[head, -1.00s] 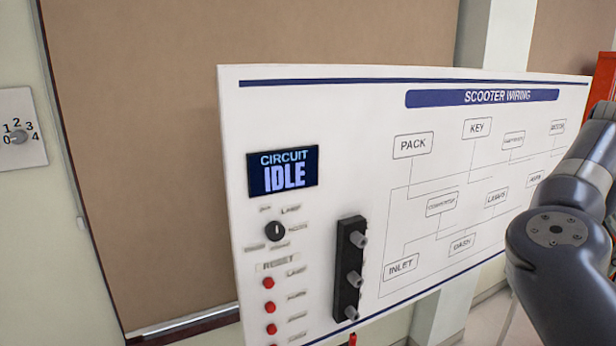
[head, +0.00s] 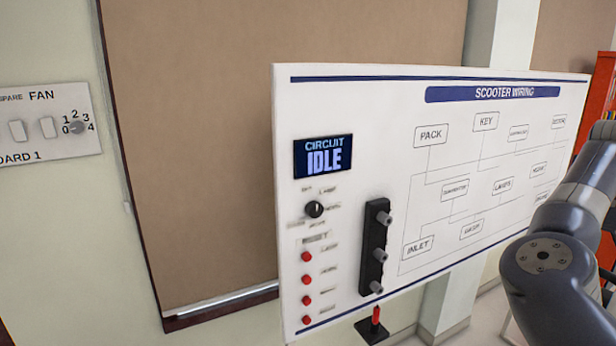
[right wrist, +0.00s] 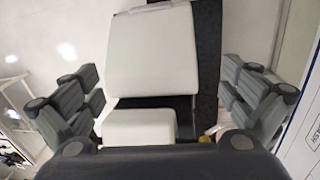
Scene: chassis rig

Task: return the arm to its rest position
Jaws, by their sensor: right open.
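My right arm (head: 560,250) shows as a grey link at the right of the head view, in front of the right part of the white wiring board (head: 400,110). Its gripper is outside the head view. In the right wrist view my right gripper (right wrist: 160,105) is open, its dark fingers wide apart at left and right. A white block-like thing on a dark strip (right wrist: 207,60) lies beyond the fingers; nothing is seen held between them. My left gripper is in neither view.
The board carries a screen reading CIRCUIT IDLE (head: 323,157), a black knob (head: 314,209), several red buttons (head: 306,257) and a black terminal block (head: 373,245). A fan switch panel (head: 45,128) is on the wall at left. An orange cabinet (head: 602,90) stands at far right.

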